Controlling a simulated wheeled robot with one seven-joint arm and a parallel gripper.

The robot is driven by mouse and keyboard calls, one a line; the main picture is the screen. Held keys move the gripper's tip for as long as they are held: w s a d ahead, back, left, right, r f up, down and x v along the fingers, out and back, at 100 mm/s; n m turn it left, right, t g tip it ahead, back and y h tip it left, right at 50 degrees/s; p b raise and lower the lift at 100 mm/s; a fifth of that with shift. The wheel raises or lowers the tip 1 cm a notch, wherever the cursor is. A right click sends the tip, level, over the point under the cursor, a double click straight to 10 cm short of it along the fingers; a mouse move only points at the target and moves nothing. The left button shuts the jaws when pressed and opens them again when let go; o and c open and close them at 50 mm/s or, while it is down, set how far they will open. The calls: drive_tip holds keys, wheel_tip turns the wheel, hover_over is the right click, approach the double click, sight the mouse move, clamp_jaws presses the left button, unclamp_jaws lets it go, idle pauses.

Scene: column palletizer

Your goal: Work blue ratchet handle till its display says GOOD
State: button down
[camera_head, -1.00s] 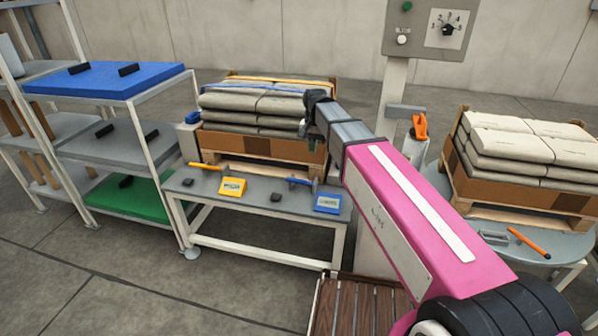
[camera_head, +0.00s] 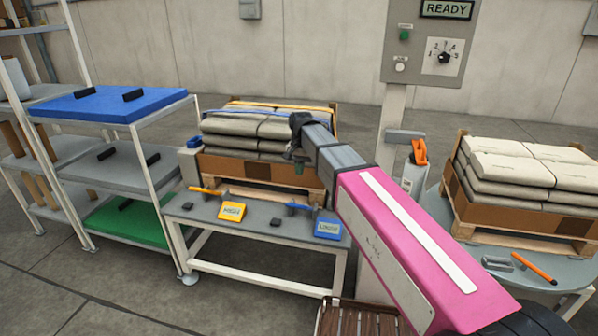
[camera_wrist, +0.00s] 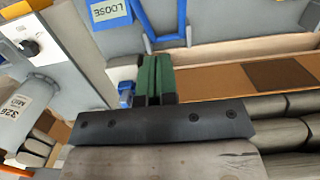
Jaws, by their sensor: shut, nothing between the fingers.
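The blue display (camera_head: 328,228) sits on the front right of the grey bench. It also shows upside down in the wrist view (camera_wrist: 108,12) and reads LOOSE. The blue ratchet handle (camera_head: 305,208) is just left of the display on the bench. In the wrist view a blue bar, seemingly the handle (camera_wrist: 146,28), lies past my fingertips. My gripper (camera_head: 299,165) is above and behind the bench, in front of the strapped sack stack, apart from the handle. Its green fingers (camera_wrist: 154,72) are shut and empty.
A shelf rack (camera_head: 110,105) is left. Another sack pallet (camera_head: 520,215) is right. A control panel (camera_head: 430,45) reads READY.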

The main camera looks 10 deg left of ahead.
drive_tip(key=s+f, duration=0.4)
drive_tip(key=f, duration=0.5)
drive_tip(key=shift+f, duration=0.35)
drive_tip(key=shift+a, duration=0.1)
drive_tip(key=s+f+t, duration=0.5)
drive_tip(key=s+f, duration=0.1)
drive_tip(key=f, duration=0.5)
drive_tip(key=shift+s+f+t, duration=0.25)
drive_tip(key=shift+t, duration=0.05)
drive_tip(key=shift+f, duration=0.1)
